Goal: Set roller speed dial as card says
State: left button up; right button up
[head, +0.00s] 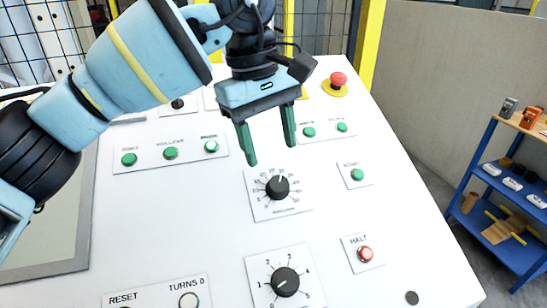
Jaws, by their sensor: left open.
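My left gripper (270,153) is open and empty. Its two green fingers point down, above and slightly behind the upper black dial (277,187), apart from it as far as I can see. That dial sits on a white plate with a ring of small numbers; its white pointer mark faces roughly up. Its caption is too small to read surely. A lower black dial (285,281) has a scale with numbers such as 2, 3 and 4, and its pointer seems to face lower left. I cannot tell which dial is roller speed. No card with a setting is readable. My right gripper is not in view.
The white panel holds several green buttons (171,153), a red HALT button (365,254), and a red emergency stop (338,80) on yellow at the back. RESET and TURNS 0 controls are at the bottom left. A blue shelf (480,165) stands right, beyond the panel edge.

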aim_at(285, 281)
jog(key=k+l, duration=0.25)
jog(key=k, duration=0.2)
jog(key=k+l, duration=0.2)
jog(key=k, duration=0.3)
